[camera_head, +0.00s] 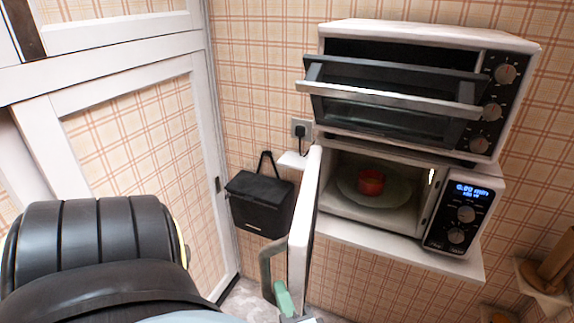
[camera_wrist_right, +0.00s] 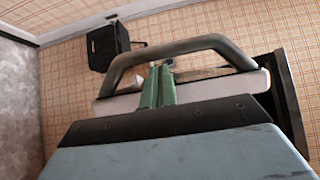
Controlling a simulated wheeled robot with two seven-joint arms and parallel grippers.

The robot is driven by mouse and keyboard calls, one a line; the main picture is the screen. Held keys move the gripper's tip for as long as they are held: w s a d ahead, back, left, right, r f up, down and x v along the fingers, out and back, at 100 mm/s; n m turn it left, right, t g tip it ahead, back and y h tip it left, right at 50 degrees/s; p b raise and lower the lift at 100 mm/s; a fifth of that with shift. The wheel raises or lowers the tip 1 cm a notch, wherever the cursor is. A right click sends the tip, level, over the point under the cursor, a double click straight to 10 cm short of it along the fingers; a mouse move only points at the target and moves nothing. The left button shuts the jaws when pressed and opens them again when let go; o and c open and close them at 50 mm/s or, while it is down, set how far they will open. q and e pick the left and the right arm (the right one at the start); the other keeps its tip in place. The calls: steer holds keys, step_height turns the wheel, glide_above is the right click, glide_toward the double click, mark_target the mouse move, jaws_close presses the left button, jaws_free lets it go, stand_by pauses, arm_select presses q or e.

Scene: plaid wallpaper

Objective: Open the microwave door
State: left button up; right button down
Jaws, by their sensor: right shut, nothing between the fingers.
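The microwave (camera_head: 465,212) stands on a white shelf, with its door (camera_head: 303,225) swung wide open toward me, seen nearly edge-on. A red bowl (camera_head: 371,182) sits on the round plate inside. The grey curved door handle (camera_head: 266,268) is on the door's outer side. My right gripper (camera_head: 284,297) has green fingers that are shut and empty, at the handle's lower end. In the right wrist view, the fingers (camera_wrist_right: 157,86) show in the gap between the handle (camera_wrist_right: 180,47) and the door; I cannot tell whether they touch either. My left gripper is out of view.
A toaster oven (camera_head: 430,36) with its glass door (camera_head: 390,95) tilted partly open sits above the microwave. A black bag-like box (camera_head: 260,202) hangs on the wall behind the open door. A white-framed door panel (camera_head: 205,120) stands at left. A wooden holder (camera_head: 545,275) is at lower right.

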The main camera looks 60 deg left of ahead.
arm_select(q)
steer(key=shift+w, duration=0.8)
